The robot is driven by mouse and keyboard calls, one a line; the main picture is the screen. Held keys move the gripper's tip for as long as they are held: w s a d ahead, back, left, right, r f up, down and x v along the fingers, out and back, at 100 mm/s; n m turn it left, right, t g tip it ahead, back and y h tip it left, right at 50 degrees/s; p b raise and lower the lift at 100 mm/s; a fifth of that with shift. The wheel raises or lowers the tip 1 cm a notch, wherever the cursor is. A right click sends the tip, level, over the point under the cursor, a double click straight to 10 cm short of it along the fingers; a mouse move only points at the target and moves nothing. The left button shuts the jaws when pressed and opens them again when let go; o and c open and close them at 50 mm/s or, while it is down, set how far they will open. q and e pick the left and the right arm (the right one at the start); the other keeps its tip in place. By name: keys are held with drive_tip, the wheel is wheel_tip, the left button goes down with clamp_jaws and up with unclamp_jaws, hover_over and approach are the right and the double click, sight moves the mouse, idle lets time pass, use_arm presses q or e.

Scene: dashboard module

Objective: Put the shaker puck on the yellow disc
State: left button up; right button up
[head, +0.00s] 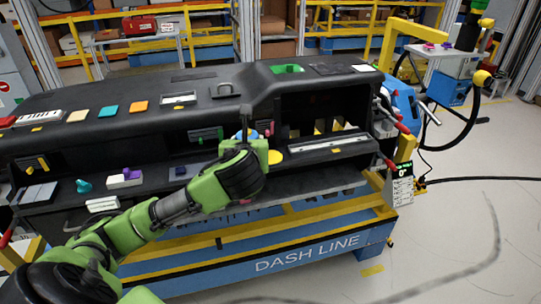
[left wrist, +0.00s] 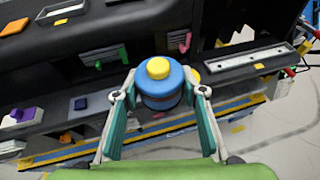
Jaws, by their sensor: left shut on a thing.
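The shaker puck (left wrist: 160,90) is a blue cylinder with a yellow knob on top, seen in the left wrist view. My left gripper (left wrist: 161,96) has its two teal fingers on either side of it and is shut on it, holding it in front of the dashboard. In the head view a bit of the blue puck (head: 243,134) shows behind my left gripper (head: 252,142). The yellow disc (head: 276,157) lies on the dashboard ledge just right of the gripper. My right gripper is not in view.
The black dashboard (head: 120,130) has open recesses and a ledge carrying several small parts. A teal knob (head: 84,185) and a white block with a purple top (head: 125,179) lie left. A silver strip (head: 330,143) lies in the right recess.

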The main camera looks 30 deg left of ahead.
use_arm(q)
drive_tip(key=shift+w+a+r, duration=0.3)
drive_tip(key=shift+a+r, duration=0.05)
drive_tip(key=w+f+p, duration=0.2)
drive_tip(key=w+f, duration=0.2)
drive_tip(key=w, duration=0.5)
hover_over(271, 157)
drive_tip(key=f, duration=0.2)
drive_tip(key=s+f, duration=0.1)
drive_tip(key=f, duration=0.1)
drive_tip(key=shift+d+f, duration=0.1)
drive_tip(key=shift+f, duration=0.25)
drive_tip(key=shift+w+f+p, duration=0.35)
drive_tip(key=shift+w+f, duration=0.25)
drive_tip(key=shift+f, duration=0.15)
wheel_tip(271, 157, down, 2)
drive_tip(key=shift+f+p, duration=0.15)
drive_tip(key=shift+p, duration=0.35)
drive_tip(key=shift+f, duration=0.25)
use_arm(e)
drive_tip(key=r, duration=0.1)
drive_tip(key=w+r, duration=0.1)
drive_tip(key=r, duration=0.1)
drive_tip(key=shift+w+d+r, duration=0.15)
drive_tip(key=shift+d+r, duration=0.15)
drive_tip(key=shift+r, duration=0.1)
